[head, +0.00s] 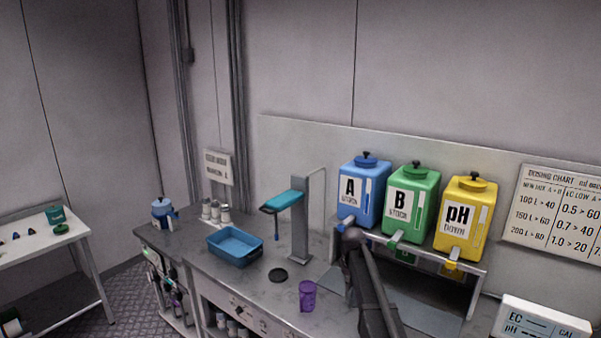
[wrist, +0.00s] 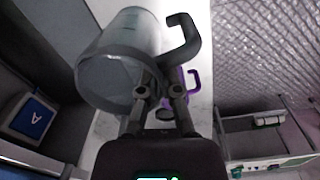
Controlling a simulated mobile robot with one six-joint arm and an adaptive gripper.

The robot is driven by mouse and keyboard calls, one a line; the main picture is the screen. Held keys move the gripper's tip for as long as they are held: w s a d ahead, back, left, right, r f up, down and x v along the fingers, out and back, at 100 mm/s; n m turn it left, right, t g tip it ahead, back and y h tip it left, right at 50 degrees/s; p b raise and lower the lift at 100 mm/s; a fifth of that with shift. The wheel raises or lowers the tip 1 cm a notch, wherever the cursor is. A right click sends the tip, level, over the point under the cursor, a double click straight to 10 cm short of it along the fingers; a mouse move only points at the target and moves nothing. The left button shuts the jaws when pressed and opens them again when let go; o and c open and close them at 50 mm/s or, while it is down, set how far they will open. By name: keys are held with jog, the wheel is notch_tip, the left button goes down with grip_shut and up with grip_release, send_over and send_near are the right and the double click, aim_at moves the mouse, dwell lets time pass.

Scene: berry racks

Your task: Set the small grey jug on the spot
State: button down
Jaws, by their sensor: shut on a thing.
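The small grey jug (wrist: 120,58) is in my gripper (wrist: 160,88) in the wrist view. It is see-through grey, with a dark handle (wrist: 190,40) at its upper right. The jug looks tilted in this view, and I cannot tell exactly which part the fingers grip. In the head view my dark arm shows at the lower right of centre, and I cannot make out the jug there. A black round spot (head: 278,275) lies flat on the grey counter (head: 225,285), between the blue tray and a purple jug.
The purple jug (head: 306,296) stands close to the right of the spot, near the counter's front; it also shows behind my fingers in the wrist view (wrist: 193,80). A blue tray (head: 235,247) and a teal-topped stand (head: 298,225) are behind the spot. Bottles A, B and pH (head: 465,218) stand on a rack.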

jog(key=shift+r+p, duration=0.8)
jog(key=shift+r, duration=0.2)
notch_tip(320, 180, down, 7)
jog(key=b, duration=0.7)
jog(key=shift+f, duration=0.2)
jog(key=shift+r, duration=0.1)
notch_tip(320, 180, up, 7)
jog(key=p, duration=0.7)
notch_tip(320, 180, down, 7)
jog(key=b, duration=0.7)
jog(key=shift+r, duration=0.1)
notch_tip(320, 180, up, 7)
jog(key=p, duration=0.7)
notch_tip(320, 180, down, 7)
jog(key=b, duration=0.7)
jog(key=shift+f, duration=0.2)
